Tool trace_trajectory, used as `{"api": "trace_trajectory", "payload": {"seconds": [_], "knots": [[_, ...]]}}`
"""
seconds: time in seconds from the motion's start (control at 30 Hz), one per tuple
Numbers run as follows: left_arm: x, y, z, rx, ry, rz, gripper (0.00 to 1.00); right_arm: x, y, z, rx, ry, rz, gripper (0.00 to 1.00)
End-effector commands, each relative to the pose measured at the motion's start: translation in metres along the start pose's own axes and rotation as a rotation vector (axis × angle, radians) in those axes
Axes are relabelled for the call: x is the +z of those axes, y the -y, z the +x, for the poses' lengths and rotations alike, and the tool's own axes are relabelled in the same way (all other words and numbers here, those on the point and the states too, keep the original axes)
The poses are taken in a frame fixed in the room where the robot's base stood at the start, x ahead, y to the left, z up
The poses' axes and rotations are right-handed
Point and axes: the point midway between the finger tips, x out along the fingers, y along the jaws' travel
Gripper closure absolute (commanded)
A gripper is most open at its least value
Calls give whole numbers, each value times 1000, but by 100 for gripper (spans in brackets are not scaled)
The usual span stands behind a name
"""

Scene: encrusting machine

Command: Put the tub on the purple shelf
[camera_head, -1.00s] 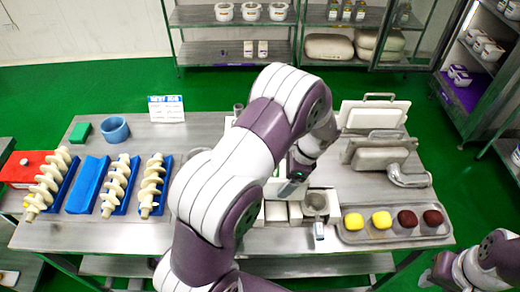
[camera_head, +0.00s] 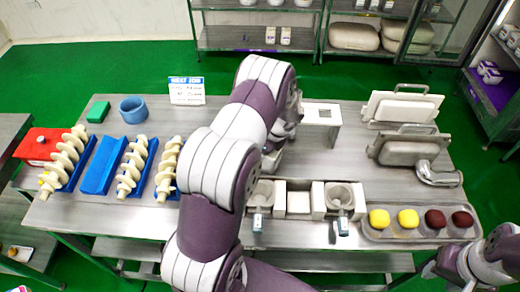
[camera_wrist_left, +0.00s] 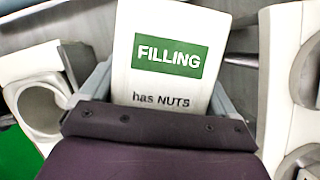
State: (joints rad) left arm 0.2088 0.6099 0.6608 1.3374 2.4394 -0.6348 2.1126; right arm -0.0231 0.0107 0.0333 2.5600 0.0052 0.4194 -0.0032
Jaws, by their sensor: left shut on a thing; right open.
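A white tub (camera_wrist_left: 165,85) with a green FILLING label and the words "has NUTS" fills the middle of the left wrist view. My left gripper (camera_wrist_left: 158,92) is shut on it, with a finger at each side. My right gripper (camera_head: 432,270) is open at the lower right, in front of the table and apart from the tub.
The steel table (camera_head: 230,240) carries white machine parts (camera_head: 298,200), a tray (camera_head: 375,232) with yellow and dark red pieces, augers (camera_head: 130,170), a blue ring (camera_head: 133,109) and a NEXT JOB card (camera_head: 187,91). Green floor (camera_head: 455,95) lies between table and racks.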

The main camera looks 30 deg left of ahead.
Motion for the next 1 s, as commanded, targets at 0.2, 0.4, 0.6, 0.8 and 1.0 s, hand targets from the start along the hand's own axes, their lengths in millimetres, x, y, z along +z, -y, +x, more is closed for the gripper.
{"api": "trace_trajectory", "payload": {"seconds": [0.2, 0.4, 0.6, 0.8, 1.0], "knots": [[-4, 1, 10, -4, 1, -1, 81, 0, 0, -2, 0, 0, 0, 57], [-6, 0, 14, 0, 0, 0, 7, 0, 0, 1, 0, 0, 0, 57], [-5, 0, 12, 0, 0, -1, 0, 0, 0, 0, 0, 0, 0, 57], [-5, 1, -6, -4, 0, -2, 0, 0, 0, 4, 0, 0, 0, 57], [-6, 1, -59, -6, 0, -2, 0, 2, 0, 16, 0, 0, 0, 57]]}}
